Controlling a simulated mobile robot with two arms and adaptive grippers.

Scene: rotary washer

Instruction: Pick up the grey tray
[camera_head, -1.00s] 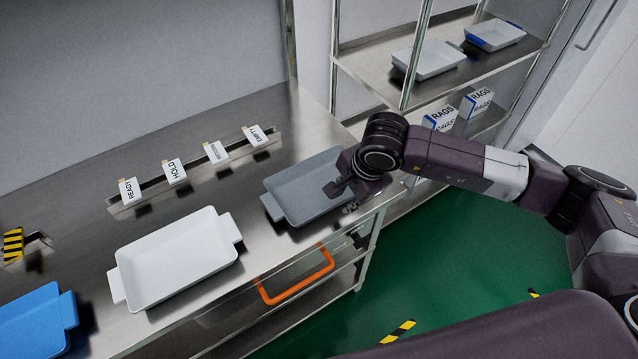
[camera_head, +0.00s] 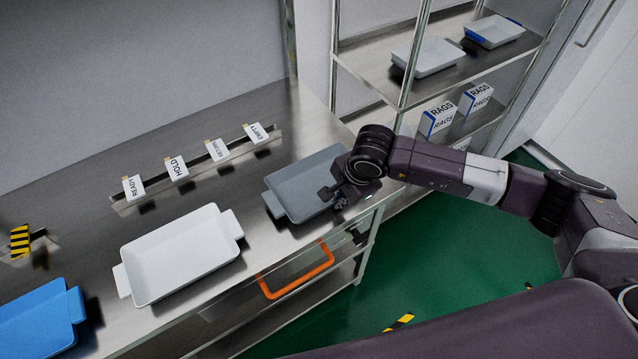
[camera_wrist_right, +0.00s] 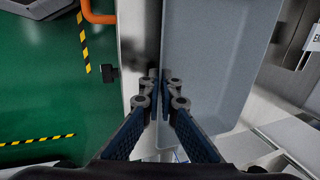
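The grey tray (camera_head: 302,186) lies on the steel table, the rightmost of the trays there. My right gripper (camera_head: 338,196) is at the tray's right front side, above the table's front edge. In the right wrist view, the grey tray (camera_wrist_right: 205,60) fills the middle. There the right gripper's two fingertips (camera_wrist_right: 161,88) are close together, one on each side of the tray's rim, and look shut on it. The exact contact is partly hidden by the fingers. My left gripper is not in view.
A white tray (camera_head: 185,258) and a blue tray (camera_head: 38,322) stand to the left on the table. A rail with label cards (camera_head: 177,168) runs behind. An orange handle (camera_head: 297,272) is below the table front. A shelf rack (camera_head: 345,62) stands at the back right.

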